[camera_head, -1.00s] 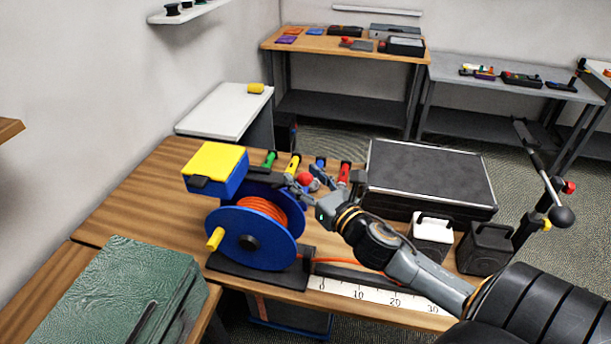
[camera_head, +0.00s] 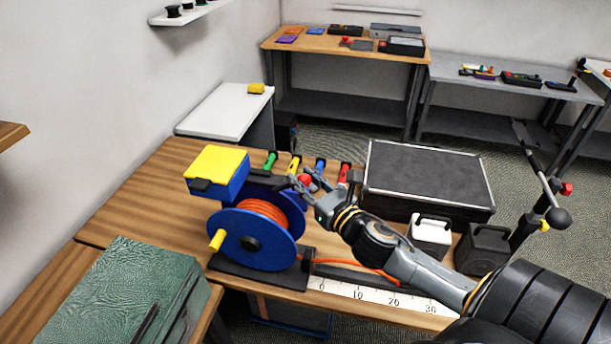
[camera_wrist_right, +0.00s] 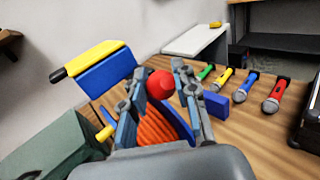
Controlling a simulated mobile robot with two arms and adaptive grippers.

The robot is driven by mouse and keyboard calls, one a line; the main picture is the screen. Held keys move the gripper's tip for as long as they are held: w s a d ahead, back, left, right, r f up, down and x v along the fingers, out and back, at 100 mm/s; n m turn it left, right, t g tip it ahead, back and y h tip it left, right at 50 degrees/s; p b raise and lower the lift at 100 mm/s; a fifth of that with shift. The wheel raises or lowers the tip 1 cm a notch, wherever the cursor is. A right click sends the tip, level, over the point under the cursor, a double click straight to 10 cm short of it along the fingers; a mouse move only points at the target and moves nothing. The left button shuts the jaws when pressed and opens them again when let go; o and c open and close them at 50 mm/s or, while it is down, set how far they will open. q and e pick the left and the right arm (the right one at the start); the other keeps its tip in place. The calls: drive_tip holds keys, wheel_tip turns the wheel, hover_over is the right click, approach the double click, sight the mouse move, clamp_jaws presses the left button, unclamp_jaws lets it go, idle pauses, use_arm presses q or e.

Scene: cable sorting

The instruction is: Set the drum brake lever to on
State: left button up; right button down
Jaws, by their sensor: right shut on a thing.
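The blue cable drum (camera_head: 238,230), wound with orange cable (camera_head: 268,209), stands on a dark base at the front of the wooden bench. The red ball knob of the brake lever (camera_head: 306,179) is at the drum's upper right. My right gripper (camera_head: 303,183) is at this knob. In the right wrist view the red knob (camera_wrist_right: 160,84) sits between the fingers of the gripper (camera_wrist_right: 160,95), which is shut on it. The lever's shaft is mostly hidden behind the fingers and drum. My left gripper is not in view.
A blue box with a yellow lid (camera_head: 217,163) stands beside the drum. A black case (camera_head: 428,176) and a white weight (camera_head: 430,236) are at the right.

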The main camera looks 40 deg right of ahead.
sight(283, 185)
drive_tip(key=shift+w+a+r+n+g+p, duration=0.15)
drive_tip(key=shift+r+n+g+p, duration=0.2)
drive_tip(key=shift+p, duration=0.55)
drive_tip(key=shift+w+r+n+g+p, duration=0.15)
drive_tip(key=shift+r+p, duration=0.25)
drive_tip(key=shift+p, duration=0.5)
drive_tip(key=shift+w+a+r+n+g+p, duration=0.1)
drive_tip(key=shift+w+r+n+g+p, duration=0.2)
drive_tip(key=shift+p, duration=0.6)
drive_tip(key=shift+w+a+r+g+p, duration=0.25)
drive_tip(key=shift+a+r+g+p, duration=0.1)
drive_tip(key=shift+g+p, duration=0.25)
drive_tip(key=w+a+n+g, duration=0.1)
drive_tip(key=w+a+r+n+g+h, duration=0.1)
drive_tip(key=g, duration=0.1)
drive_tip(key=shift+w+h, duration=0.2)
drive_tip(key=shift+h, duration=0.1)
drive_tip(key=shift+w+a+r+n+g+h, duration=0.15)
drive_tip(key=shift+w+a+n+g+h, duration=0.3)
drive_tip(key=shift+n+g, duration=0.2)
drive_tip(key=shift+w+a+n+g+h, duration=0.25)
drive_tip(key=shift+w+a+n+g, duration=0.15)
drive_tip(key=shift+g, duration=0.25)
drive_tip(key=c, duration=1)
unclamp_jaws()
drive_tip(key=shift+w, duration=0.1)
